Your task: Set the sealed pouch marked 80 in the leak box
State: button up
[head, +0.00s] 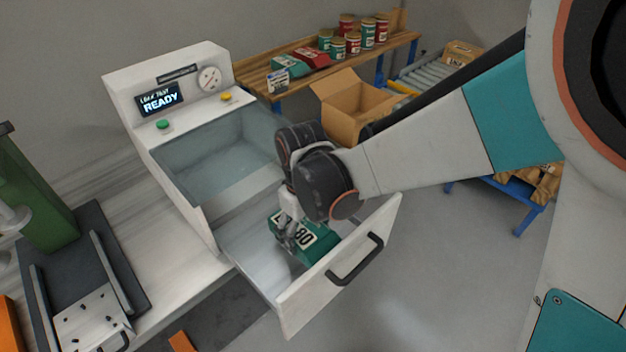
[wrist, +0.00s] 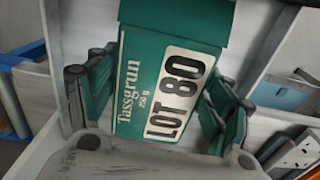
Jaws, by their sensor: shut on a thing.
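The green pouch (head: 312,240) marked LOT 80 is in my gripper, inside or just over the open drawer of the leak box. In the wrist view the pouch (wrist: 170,85) fills the middle, its label facing the camera, with gripper fingers (wrist: 160,100) on both sides. My gripper (head: 292,232) is shut on it. The leak box (head: 195,225) is white with a clear lid and a display reading READY; its drawer front (head: 345,265) with a black handle is pulled out. Whether the pouch touches the drawer floor cannot be told.
A green button (head: 163,125) and a yellow button (head: 226,96) sit on the leak box's top. A wooden bench (head: 262,72) behind holds several cans and pouches. An open cardboard box (head: 350,103) stands right of it. A green machine (head: 38,195) is at left.

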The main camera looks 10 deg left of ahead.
aim_at(305, 239)
notch_tip(305, 239, down, 4)
jog(key=b, duration=0.2)
jog(key=shift+f+b, duration=0.1)
jog(key=shift+b, duration=0.25)
jog(key=o, duration=0.8)
jog(key=shift+o, duration=0.2)
notch_tip(305, 239, up, 12)
jog(key=p, duration=0.9)
jog(key=shift+s+r, duration=0.15)
jog(key=shift+r, duration=0.05)
